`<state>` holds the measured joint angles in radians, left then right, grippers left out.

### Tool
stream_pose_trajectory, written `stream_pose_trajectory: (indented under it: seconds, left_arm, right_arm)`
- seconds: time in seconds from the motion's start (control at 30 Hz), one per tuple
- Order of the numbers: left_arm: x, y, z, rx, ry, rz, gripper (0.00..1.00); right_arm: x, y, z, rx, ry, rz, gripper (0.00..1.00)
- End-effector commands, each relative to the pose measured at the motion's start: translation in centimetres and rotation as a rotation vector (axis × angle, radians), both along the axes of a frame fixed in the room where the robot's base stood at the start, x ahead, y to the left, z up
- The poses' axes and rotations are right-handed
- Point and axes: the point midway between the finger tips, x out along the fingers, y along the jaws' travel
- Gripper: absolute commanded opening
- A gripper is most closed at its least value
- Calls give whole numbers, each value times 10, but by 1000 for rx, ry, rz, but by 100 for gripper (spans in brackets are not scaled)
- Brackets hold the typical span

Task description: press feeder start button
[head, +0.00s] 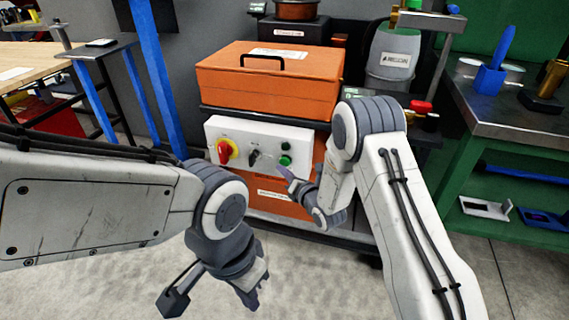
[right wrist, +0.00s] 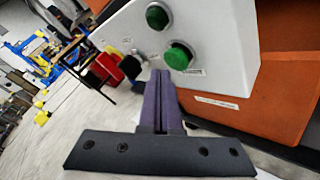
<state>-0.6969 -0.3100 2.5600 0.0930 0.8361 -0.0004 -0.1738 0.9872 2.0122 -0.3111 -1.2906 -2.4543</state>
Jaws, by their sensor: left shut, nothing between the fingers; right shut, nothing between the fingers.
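A white control panel (head: 215,133) on the front of the orange machine carries a red-and-yellow switch (head: 227,151), a black selector knob (head: 254,157) and two green round controls. The lower green button (head: 285,160) also shows in the right wrist view (right wrist: 179,57), standing out from the panel. The upper, darker green one (head: 287,147) sits above it, also in the right wrist view (right wrist: 157,16). The labels are too small to read. My right gripper (head: 287,173) is shut and empty, its fingertips just below the lower green button; contact cannot be told.
An orange lidded box (head: 225,75) with a black handle is above the panel. A green workbench (head: 525,125) stands at right with a blue holder (head: 488,80). Blue posts (head: 155,70) and a wooden table (head: 30,60) are at left. The floor in front is clear.

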Motion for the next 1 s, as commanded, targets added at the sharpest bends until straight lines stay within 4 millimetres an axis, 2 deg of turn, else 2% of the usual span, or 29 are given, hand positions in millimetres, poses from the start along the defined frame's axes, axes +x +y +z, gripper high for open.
stream_pose_trajectory:
  seconds: [1.0]
  left_arm:
    - [0,0,-8,0,0,0,0]
  right_arm:
    - [11,-4,0,0,0,0,0]
